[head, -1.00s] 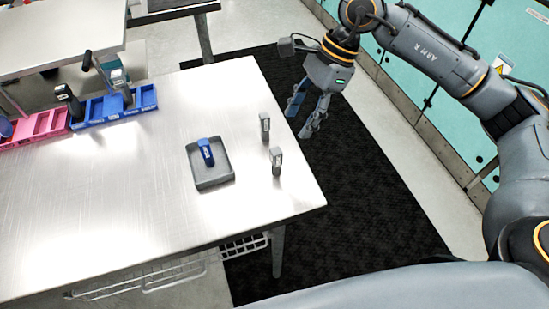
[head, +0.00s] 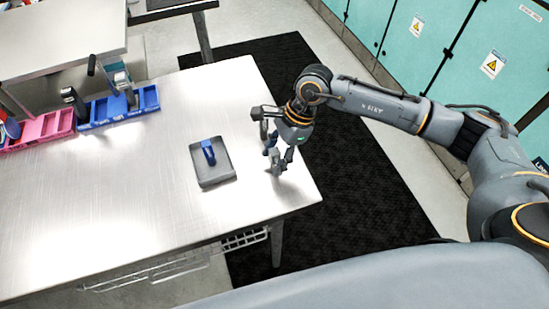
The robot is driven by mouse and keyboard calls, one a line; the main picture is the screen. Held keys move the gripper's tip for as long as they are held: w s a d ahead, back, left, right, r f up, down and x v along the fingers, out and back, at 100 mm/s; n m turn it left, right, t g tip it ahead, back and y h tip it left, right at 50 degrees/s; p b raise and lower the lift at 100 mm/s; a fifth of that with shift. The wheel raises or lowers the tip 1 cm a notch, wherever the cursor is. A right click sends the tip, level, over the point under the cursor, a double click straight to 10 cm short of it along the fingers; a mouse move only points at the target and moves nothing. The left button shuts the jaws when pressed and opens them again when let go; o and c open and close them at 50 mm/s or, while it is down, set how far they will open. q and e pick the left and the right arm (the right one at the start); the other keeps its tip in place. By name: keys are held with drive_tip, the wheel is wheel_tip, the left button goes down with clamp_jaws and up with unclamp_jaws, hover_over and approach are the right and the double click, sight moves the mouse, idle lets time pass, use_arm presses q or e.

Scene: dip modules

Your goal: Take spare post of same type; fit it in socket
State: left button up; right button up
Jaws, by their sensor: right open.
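A blue piece (head: 208,152) stands in a shallow grey tray (head: 216,181) left of the posts. No socket can be made out clearly. My left gripper is not in view.
A blue bin rack (head: 120,107) and a pink bin rack (head: 40,131) sit at the table's left, with upright dark and grey pieces at them. The steel table (head: 130,200) is bare at the front and middle. Teal cabinets (head: 440,60) stand beyond the dark floor mat.

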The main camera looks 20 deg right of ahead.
drive_tip(key=shift+f, duration=0.2)
clamp_jaws()
drive_tip(key=shift+r, duration=0.1)
